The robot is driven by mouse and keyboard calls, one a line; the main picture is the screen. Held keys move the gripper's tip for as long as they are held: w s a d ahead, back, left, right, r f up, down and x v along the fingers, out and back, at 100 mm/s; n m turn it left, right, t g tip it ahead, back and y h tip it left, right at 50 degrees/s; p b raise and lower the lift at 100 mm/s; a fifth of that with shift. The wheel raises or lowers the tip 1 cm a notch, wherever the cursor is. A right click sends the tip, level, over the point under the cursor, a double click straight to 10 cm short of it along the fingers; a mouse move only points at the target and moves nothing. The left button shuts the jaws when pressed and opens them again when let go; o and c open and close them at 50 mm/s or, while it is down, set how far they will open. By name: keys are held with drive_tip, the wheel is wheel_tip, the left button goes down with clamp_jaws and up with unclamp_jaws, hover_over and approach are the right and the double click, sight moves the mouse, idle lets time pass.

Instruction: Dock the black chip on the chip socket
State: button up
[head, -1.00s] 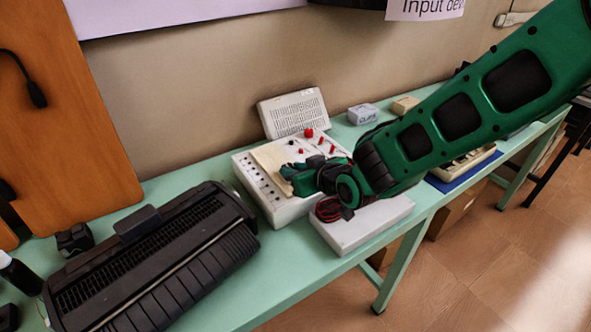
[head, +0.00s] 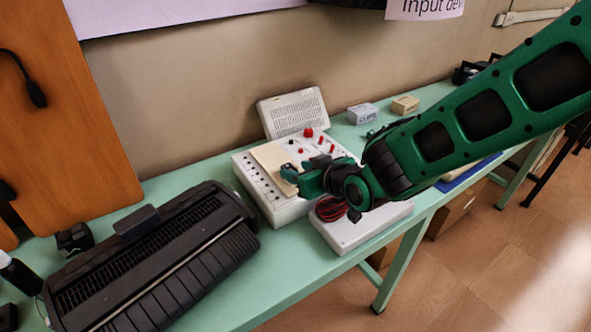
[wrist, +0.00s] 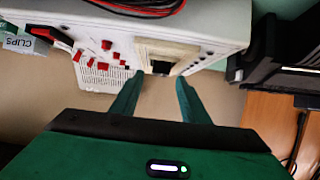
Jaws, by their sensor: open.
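The cream panel (head: 268,157) lies on top of the white control box (head: 262,205). A small black block (head: 289,167), which looks like the chip, sits on this panel just beyond my gripper's tips. In the wrist view the black block (wrist: 162,67) shows at the panel's edge, between and beyond my fingertips. I cannot tell the socket apart from the block, nor whether the block is fully seated. My gripper (wrist: 157,92) is open, with nothing between its fingers. In the head view my gripper (head: 291,181) reaches over the box from the right.
Red knobs (head: 309,132) stand up on the box behind my gripper. A white case with coiled red and black leads (head: 330,208) lies in front, below my wrist. A black typewriter-like machine (head: 160,260) is at left. A small CLIPS box (head: 362,113) stands behind.

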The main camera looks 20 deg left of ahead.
drive_tip(key=v, duration=0.9)
drive_tip(key=shift+s+d, duration=0.15)
drive_tip(key=shift+s, duration=0.1)
drive_tip(key=shift+d+r, duration=0.1)
drive_tip(key=w+d+f+m+g+h, duration=0.15)
drive_tip(key=d+m+h, duration=0.25)
drive_tip(key=d, duration=1.2)
drive_tip(key=w+d+m+h, duration=0.2)
drive_tip(key=d+m+h, duration=0.15)
drive_tip(key=d, duration=1.25)
drive_tip(key=s+d+m+g+h, duration=0.3)
drive_tip(key=s+d+m+g, duration=0.15)
drive_tip(key=s+d, duration=0.95)
drive_tip(key=s+d+r+m+g+y, duration=0.1)
drive_tip(key=s+d+m, duration=0.3)
drive_tip(key=s, duration=0.6)
drive_tip(key=shift+d+r+g, duration=0.4)
drive_tip(key=shift+d+g, duration=0.1)
drive_tip(key=shift+d, duration=0.15)
drive_tip(key=shift+s, duration=0.1)
